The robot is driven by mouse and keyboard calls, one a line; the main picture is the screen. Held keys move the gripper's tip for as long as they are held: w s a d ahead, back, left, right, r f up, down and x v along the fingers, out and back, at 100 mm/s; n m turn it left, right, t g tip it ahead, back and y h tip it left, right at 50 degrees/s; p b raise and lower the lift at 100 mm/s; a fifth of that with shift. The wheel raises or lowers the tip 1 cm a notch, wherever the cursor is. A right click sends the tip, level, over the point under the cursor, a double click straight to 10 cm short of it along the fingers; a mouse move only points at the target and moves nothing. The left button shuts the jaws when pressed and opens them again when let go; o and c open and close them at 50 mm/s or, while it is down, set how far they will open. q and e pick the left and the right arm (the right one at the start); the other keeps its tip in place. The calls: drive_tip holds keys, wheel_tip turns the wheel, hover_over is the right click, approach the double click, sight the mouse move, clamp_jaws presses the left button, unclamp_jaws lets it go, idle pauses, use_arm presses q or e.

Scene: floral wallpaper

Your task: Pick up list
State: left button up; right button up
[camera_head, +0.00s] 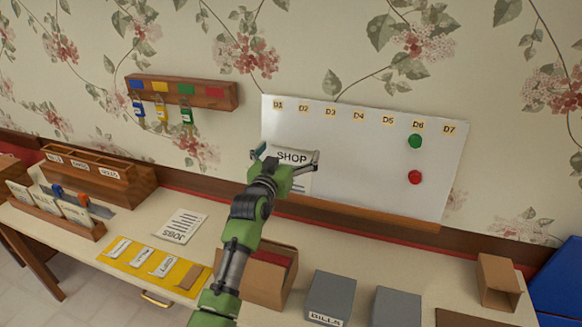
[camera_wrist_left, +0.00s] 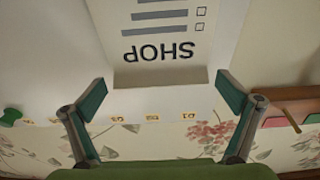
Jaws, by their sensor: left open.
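The SHOP list (camera_head: 303,182) is a white sheet with a bold heading, upright against the left part of the whiteboard (camera_head: 345,155). In the left wrist view the SHOP list (camera_wrist_left: 165,50) shows upside down, with grey lines and small checkboxes. My left gripper (camera_head: 286,160) is open in front of its heading. In the left wrist view the fingers of my left gripper (camera_wrist_left: 163,90) stand on either side of the heading edge, with gaps; I cannot tell the depth left to the sheet. A second list, headed JOBS (camera_head: 180,226), lies on the table. My right gripper is not in view.
The whiteboard carries a green magnet (camera_head: 415,141) and a red magnet (camera_head: 415,177). A key rack (camera_head: 180,91) hangs at left. The table holds a wooden sorter (camera_head: 95,178), a yellow mat (camera_head: 130,255), an open box (camera_head: 262,285) and grey boxes (camera_head: 330,297).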

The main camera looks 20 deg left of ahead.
use_arm(q)
drive_tip(key=c, duration=0.8)
drive_tip(key=shift+r+b, duration=0.4)
drive_tip(key=shift+r, duration=0.15)
wheel_tip(320, 180, up, 2)
drive_tip(key=shift+s+r+b, duration=0.15)
drive_tip(key=shift+r+b, duration=0.05)
drive_tip(key=shift+b, duration=0.35)
drive_tip(key=s+d+r+b, duration=0.3)
drive_tip(key=s+r, duration=0.6)
drive_tip(key=s, duration=0.4)
drive_tip(key=shift+s+r, duration=0.3)
